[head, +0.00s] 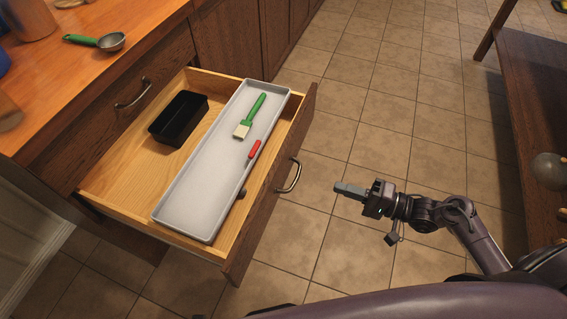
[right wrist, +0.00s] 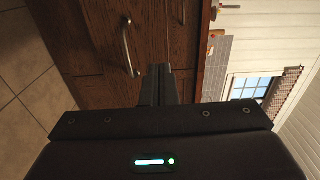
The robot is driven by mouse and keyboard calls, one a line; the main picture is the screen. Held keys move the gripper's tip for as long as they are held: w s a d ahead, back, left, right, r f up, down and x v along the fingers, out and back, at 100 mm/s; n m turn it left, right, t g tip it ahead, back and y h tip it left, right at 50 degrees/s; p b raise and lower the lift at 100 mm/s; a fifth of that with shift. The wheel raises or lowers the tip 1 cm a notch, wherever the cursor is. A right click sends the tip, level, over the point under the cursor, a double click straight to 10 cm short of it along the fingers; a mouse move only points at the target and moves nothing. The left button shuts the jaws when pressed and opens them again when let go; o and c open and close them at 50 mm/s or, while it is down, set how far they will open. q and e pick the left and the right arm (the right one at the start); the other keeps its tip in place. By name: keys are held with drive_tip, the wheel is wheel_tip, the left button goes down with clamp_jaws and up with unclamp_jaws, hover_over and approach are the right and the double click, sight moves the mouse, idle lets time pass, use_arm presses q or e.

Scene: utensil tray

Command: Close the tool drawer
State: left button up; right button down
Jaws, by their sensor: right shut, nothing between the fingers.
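The tool drawer (head: 130,178) is pulled well out of the wooden cabinet in the head view. A long grey tray (head: 200,190) lies in it, holding a green-handled brush (head: 250,116) and a small red-handled item (head: 254,149). A black box (head: 180,119) sits beside the tray. The drawer's metal handle (head: 290,177) is on its front panel (head: 262,210). My right gripper (head: 340,187) is shut and empty, to the right of the handle and apart from it. In the right wrist view my shut fingers (right wrist: 159,70) point toward wooden fronts with a metal handle (right wrist: 128,48). My left gripper is not in view.
A wooden counter (head: 140,30) with a green-handled scoop (head: 95,41) is at the upper left. Another drawer handle (head: 133,94) shows on the cabinet. A dark wooden shelf unit (head: 530,110) stands at the right. The tiled floor (head: 375,90) between is clear.

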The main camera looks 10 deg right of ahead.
sight(278, 168)
drive_tip(key=x, duration=0.9)
drive_tip(key=r+x, duration=0.1)
drive_tip(key=x, duration=0.3)
drive_tip(key=shift+s+a, duration=0.15)
drive_tip(key=shift+a, duration=0.15)
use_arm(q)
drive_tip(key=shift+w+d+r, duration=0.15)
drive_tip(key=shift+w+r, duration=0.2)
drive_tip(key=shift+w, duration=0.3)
use_arm(e)
drive_tip(key=shift+a+f, duration=0.1)
drive_tip(key=shift+a, duration=0.2)
drive_tip(key=shift+w, duration=0.25)
